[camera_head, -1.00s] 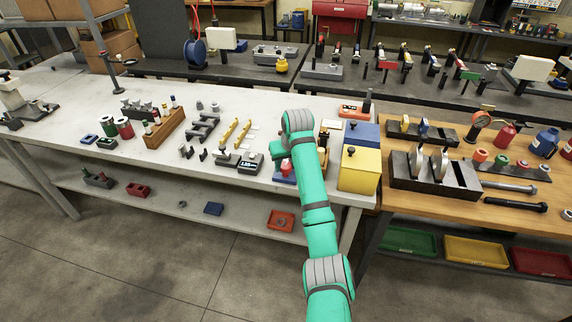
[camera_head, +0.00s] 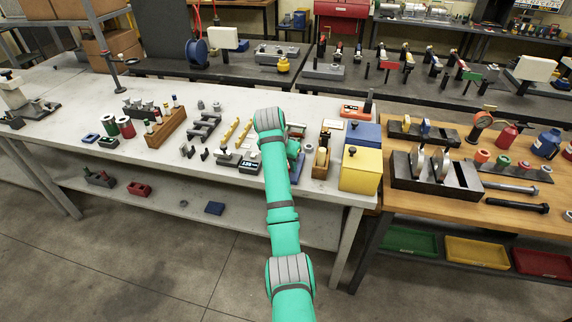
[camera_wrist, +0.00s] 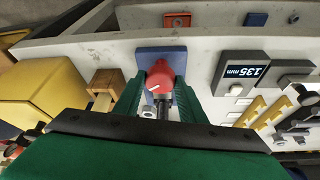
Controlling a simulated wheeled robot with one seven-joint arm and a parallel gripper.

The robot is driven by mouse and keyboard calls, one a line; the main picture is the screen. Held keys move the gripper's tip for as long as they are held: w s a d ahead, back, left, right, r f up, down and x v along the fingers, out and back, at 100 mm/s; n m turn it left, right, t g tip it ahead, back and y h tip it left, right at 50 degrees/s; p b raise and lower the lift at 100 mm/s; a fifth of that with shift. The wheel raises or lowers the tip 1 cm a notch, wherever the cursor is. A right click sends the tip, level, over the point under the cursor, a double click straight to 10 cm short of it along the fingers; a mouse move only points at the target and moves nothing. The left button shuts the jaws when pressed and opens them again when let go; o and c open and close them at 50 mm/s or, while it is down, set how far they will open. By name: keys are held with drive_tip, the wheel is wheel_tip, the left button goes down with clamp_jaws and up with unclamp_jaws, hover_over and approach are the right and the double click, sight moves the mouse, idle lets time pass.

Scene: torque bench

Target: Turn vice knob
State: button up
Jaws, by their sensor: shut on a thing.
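The vice knob (camera_wrist: 157,90) is red with a white pointer line and shows in the wrist view, above a blue base plate (camera_wrist: 160,56). My gripper (camera_wrist: 162,84) has its two green fingers on either side of the knob and is shut on it. A metal rod or screw lies just below the knob, partly hidden between the fingers. In the head view my arm hides the knob, and only a strip of the blue base (camera_head: 300,172) shows to the right of the arm.
In the wrist view a grey gauge reading 135 mm (camera_wrist: 241,73) stands right of the vice. A wooden block (camera_wrist: 104,86) and a yellow box (camera_wrist: 45,95) stand left. In the head view the yellow box (camera_head: 360,171) stands near the bench's right end.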

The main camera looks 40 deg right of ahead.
drive_tip(key=shift+m, duration=0.3)
drive_tip(key=o, duration=1)
drive_tip(key=v, duration=1.1)
drive_tip(key=shift+w, duration=0.3)
drive_tip(key=shift+s+f, duration=0.1)
drive_tip(key=shift+s, duration=0.05)
